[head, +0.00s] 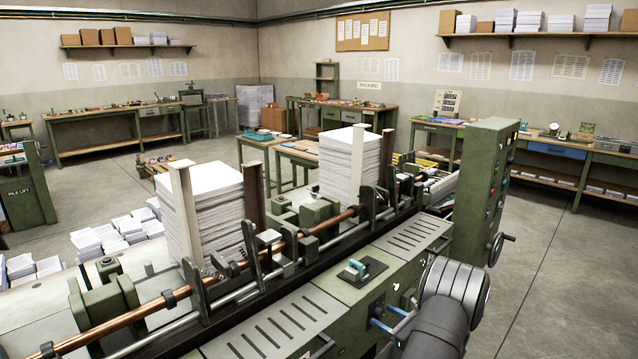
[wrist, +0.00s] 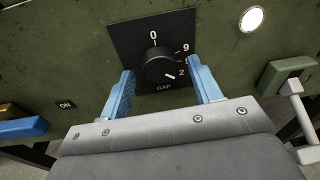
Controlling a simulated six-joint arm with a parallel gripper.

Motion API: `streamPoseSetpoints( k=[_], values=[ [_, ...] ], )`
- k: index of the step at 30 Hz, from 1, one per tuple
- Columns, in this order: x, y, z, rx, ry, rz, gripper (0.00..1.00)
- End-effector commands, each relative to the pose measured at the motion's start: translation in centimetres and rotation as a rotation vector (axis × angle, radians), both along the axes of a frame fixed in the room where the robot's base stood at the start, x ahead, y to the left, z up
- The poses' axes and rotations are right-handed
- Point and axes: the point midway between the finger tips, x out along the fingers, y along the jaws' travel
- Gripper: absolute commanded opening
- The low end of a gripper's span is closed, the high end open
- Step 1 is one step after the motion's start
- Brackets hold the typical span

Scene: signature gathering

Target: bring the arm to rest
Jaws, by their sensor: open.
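My gripper (wrist: 161,73) is open, its two blue fingers apart on either side of a round black knob (wrist: 160,62). The knob sits on a black square dial plate (wrist: 122,42) marked GAP, on a green machine panel. Its white mark points down and right, near the 2. Nothing is held between the fingers, and I cannot tell whether either touches the knob. In the head view my gripper (head: 382,316) is at the front face of the green machine (head: 340,293), lower right of centre.
A teal-handled object (head: 354,269) rests on a dark pad on the machine top. Paper stacks (head: 215,210) stand behind the copper-coloured rail (head: 310,228). A green control cabinet (head: 480,190) with a handwheel (head: 497,247) rises to the right. Open floor (head: 560,290) lies right of it.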

Motion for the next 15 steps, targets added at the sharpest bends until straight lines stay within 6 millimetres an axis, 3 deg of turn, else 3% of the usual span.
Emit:
streamPoseSetpoints(
  k=[15],
  values=[
    [-0.01, 0.02, -0.04, -0.107, -0.107, -0.001, 0.58]
  ],
)
